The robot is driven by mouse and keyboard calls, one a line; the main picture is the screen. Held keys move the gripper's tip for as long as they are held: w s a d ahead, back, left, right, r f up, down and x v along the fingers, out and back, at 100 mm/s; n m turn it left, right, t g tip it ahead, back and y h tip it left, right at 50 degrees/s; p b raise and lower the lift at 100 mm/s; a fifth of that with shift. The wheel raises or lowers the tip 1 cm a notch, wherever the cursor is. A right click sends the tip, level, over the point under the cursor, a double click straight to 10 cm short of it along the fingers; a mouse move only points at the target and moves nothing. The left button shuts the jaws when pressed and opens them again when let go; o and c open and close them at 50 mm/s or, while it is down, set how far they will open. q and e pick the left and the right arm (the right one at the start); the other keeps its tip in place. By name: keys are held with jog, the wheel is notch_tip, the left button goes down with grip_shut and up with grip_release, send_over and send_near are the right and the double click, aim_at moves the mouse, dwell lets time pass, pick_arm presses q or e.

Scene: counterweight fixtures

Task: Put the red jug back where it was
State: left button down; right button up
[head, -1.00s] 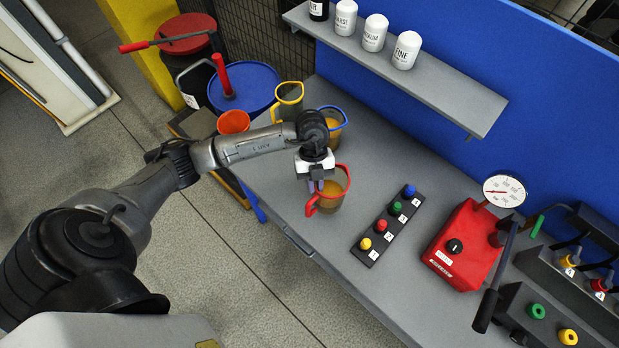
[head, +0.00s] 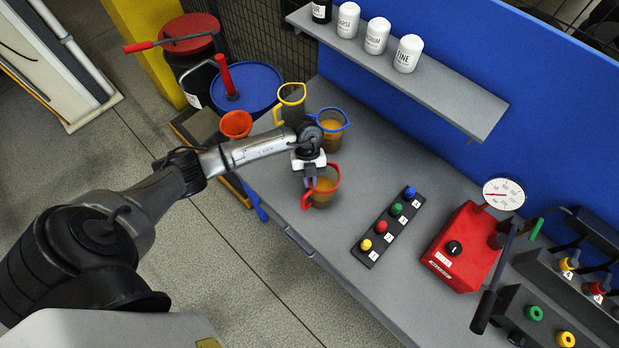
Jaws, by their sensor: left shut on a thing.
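The red jug (head: 325,192), a clear cup with a red rim and handle and amber contents, is at the left part of the grey bench in the head view. My left gripper (head: 310,181) is shut on it at its left, upper side; the fingers partly cover the rim. I cannot tell whether its base touches the bench. A blue-rimmed jug (head: 332,128) with amber contents stands just behind it, and a yellow-rimmed jug (head: 291,103) stands further back, both partly behind my wrist. My right gripper is not in view.
A strip of coloured buttons (head: 388,227) lies right of the red jug, then a red gauge box (head: 466,246). A shelf (head: 440,90) with white canisters overhangs the back. An orange funnel (head: 236,123) and a blue drum (head: 255,85) stand off the bench's left end.

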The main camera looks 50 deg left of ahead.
pick_arm(q)
jog(key=c, duration=1.2)
grip_release()
jog(key=shift+r, duration=0.1)
